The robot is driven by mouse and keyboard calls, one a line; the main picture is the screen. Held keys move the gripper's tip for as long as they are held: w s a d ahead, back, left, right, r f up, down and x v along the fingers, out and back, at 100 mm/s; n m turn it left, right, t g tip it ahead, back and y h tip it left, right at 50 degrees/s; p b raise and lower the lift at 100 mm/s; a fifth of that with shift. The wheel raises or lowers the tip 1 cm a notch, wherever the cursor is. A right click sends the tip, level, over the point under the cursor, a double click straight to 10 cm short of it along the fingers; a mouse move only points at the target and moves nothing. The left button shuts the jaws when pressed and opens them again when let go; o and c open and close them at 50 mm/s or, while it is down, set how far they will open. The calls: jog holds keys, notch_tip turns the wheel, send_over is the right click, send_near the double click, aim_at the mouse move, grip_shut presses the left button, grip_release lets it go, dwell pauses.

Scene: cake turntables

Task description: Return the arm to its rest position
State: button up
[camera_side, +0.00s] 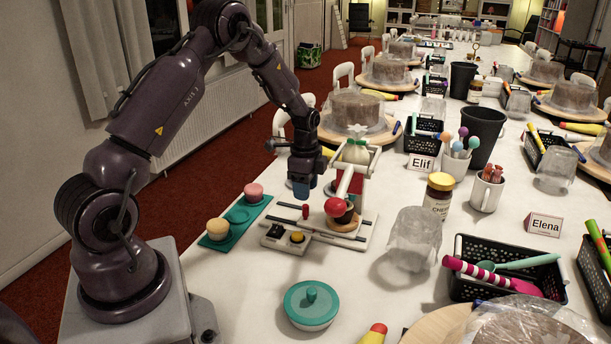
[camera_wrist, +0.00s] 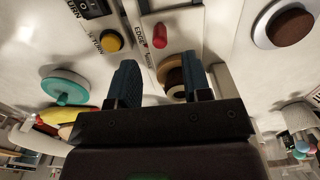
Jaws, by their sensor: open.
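My gripper (camera_side: 304,190) hangs pointing down at the end of my bent purple arm, just left of a small white machine (camera_side: 358,180) with a red ball on its front. In the wrist view my gripper (camera_wrist: 160,78) has its two blue fingers apart. A brown and tan round thing (camera_wrist: 174,80) shows beyond the gap and is partly hidden by a finger. In the side view nothing shows held in the fingers, and they appear above the table near the machine's base.
A green tray (camera_side: 240,216) with small cakes lies left of the machine. A switch box with a yellow button (camera_side: 297,237) stands in front. A teal-lidded pot (camera_side: 311,304) is nearer.

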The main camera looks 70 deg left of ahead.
aim_at(305, 205)
notch_tip(305, 205, down, 5)
jog(key=shift+f, duration=0.15)
jog(key=c, duration=0.8)
jog(key=shift+o, duration=0.2)
jog(key=shift+s+a, duration=3.55)
jog(key=shift+a, duration=0.15)
jog(key=shift+s, duration=0.1)
jog(key=o, duration=0.7)
jog(key=shift+o, duration=0.3)
jog(key=shift+d, duration=0.1)
